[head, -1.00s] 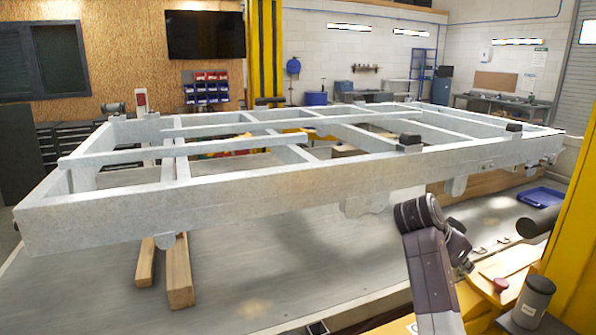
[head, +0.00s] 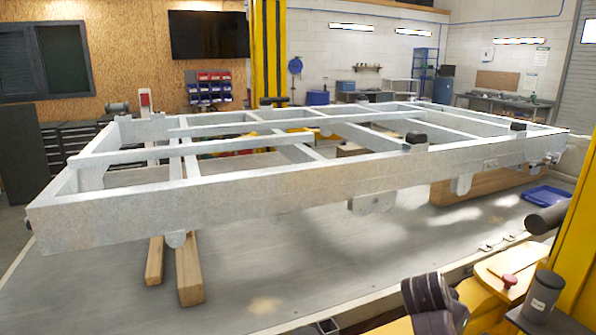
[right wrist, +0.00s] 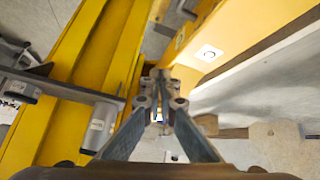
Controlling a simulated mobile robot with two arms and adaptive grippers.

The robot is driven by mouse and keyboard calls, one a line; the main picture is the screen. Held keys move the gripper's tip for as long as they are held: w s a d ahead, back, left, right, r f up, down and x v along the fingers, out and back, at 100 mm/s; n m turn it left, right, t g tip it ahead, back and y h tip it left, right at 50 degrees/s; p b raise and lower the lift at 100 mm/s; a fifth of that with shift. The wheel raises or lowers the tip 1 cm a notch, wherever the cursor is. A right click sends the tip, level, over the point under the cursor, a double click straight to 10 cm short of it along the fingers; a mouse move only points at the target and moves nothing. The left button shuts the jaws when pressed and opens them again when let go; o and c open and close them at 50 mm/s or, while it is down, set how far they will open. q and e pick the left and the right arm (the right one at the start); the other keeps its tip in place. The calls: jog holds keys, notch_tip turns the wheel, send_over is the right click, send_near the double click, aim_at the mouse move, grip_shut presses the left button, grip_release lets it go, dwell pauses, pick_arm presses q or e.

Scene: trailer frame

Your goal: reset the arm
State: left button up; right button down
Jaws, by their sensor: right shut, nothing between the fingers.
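My right gripper (right wrist: 161,88) shows in the right wrist view with its fingers together and nothing between them. It points along a yellow post and is clear of any object I can make out. In the head view only a dark link of my right arm (head: 430,297) shows at the bottom right; the gripper itself is out of that picture. My left arm and gripper are not in view. The pale metal trailer frame (head: 300,188) lies across the middle of the head view, apart from my right arm.
The frame rests on wooden blocks (head: 188,273) over a grey table (head: 100,300). A blue tray (head: 548,195) lies at the right. A yellow post (head: 572,255) and a dark cylinder (head: 540,298) stand close to my right arm. The yellow post also fills the right wrist view's left side (right wrist: 80,75).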

jog(key=s+a+f+n+y, duration=0.2)
jog(key=s+a+f+n, duration=0.1)
jog(key=s+f, duration=0.35)
jog(key=s+a+f+n+y, duration=0.1)
jog(key=s+a+f+n, duration=0.15)
jog(key=s+f, duration=0.4)
jog(key=s+a+f+n+y, duration=0.1)
jog(key=s+a+n+y, duration=0.3)
jog(key=s, duration=0.6)
jog(key=s+a+n, duration=0.2)
jog(key=s+a, duration=0.4)
jog(key=s, duration=0.4)
notch_tip(320, 180, down, 28)
jog(key=s+g, duration=0.2)
jog(key=s, duration=0.1)
jog(key=s+d+f+g, duration=0.1)
jog(key=s+d+f, duration=0.2)
jog(key=s+f, duration=1.1)
jog(key=shift+s+f, duration=0.25)
jog(key=shift+s, duration=0.75)
